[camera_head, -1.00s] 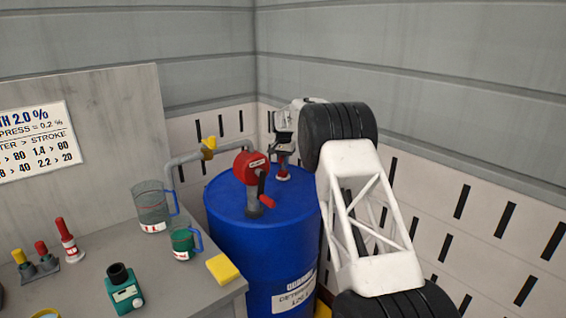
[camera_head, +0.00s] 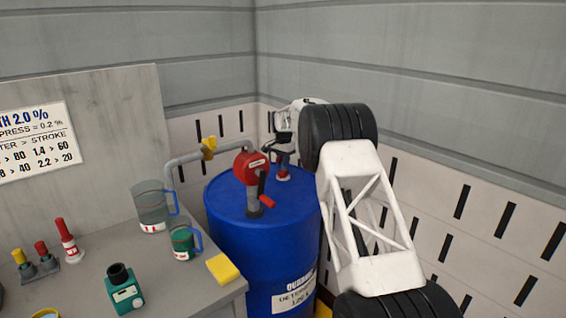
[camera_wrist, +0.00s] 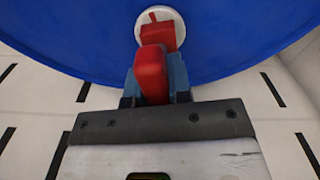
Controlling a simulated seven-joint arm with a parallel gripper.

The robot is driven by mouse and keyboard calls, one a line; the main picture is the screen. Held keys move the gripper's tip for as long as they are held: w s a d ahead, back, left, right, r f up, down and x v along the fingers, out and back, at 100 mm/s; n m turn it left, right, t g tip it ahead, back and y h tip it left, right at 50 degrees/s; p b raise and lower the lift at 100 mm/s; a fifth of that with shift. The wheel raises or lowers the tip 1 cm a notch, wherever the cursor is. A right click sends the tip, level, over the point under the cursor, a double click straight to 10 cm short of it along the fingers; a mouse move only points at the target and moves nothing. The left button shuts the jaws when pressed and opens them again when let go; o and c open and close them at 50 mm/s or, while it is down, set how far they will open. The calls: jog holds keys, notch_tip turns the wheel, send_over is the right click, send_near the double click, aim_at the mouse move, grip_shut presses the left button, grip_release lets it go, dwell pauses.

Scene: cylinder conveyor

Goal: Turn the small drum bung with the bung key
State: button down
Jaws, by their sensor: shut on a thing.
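The blue drum (camera_head: 262,235) stands in the corner beside the bench. The small bung (camera_wrist: 174,20) shows in the wrist view as a white round on the drum top, with a thin red bar across it. The red bung key (camera_wrist: 151,68) has its block-like end over the white round. Whether it is fully seated on the bung cannot be told. My gripper (camera_wrist: 154,80) is shut on the key's handle, its blue-grey fingers on either side. In the head view my gripper (camera_head: 283,150) is above the far right of the drum top, partly behind my arm.
A red hand pump (camera_head: 250,168) with a grey pipe (camera_head: 185,160) stands on the drum, left of my gripper. Slotted wall panels (camera_head: 440,210) are close behind my arm.

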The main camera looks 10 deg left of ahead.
jog(key=shift+m, duration=1.6)
jog(key=m, duration=0.3)
jog(key=shift+m, duration=0.4)
jog(key=shift+m, duration=1.5)
